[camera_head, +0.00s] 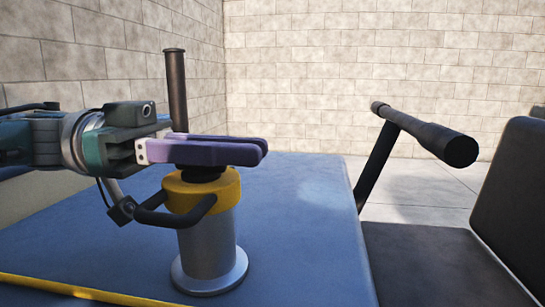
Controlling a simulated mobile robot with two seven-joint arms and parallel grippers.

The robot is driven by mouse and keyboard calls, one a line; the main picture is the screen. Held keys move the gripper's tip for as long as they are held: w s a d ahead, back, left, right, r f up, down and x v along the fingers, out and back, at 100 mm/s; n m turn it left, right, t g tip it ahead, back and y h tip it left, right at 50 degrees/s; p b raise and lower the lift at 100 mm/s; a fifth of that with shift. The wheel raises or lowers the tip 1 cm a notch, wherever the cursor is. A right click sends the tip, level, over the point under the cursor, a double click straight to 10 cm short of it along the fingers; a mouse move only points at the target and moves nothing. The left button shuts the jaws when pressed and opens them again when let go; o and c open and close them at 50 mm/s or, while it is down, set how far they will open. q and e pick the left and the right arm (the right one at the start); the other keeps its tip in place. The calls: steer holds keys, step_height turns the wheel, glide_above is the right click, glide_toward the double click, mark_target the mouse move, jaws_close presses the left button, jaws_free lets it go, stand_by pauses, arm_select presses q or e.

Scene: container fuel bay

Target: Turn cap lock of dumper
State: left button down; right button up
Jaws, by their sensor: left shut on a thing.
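A grey metal filler neck (208,248) stands upright on the dumper's blue deck (300,245). A yellow collar (225,187) sits on top of it, with a black loop handle (165,218) on its left and front side. A black cap part (200,174) rises above the collar. My left gripper (258,150), with purple fingers, comes in level from the left at the height of this black part. Its fingers are shut on it and hide its upper part. The fingertips reach past it to the right. My right gripper is not in view.
A dark upright pipe (176,90) stands behind the gripper. A black bar (425,135) on a slanted post and a dark seat (512,215) are at the right. A yellow strip (85,292) runs along the front left. Block walls (370,75) close the back.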

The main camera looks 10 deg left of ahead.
arm_select(q)
steer(key=c, duration=0.9)
jaws_free()
steer(key=shift+w+a+b, duration=0.2)
steer(key=shift+a+b, duration=1.25)
steer(key=shift+a, duration=3.45)
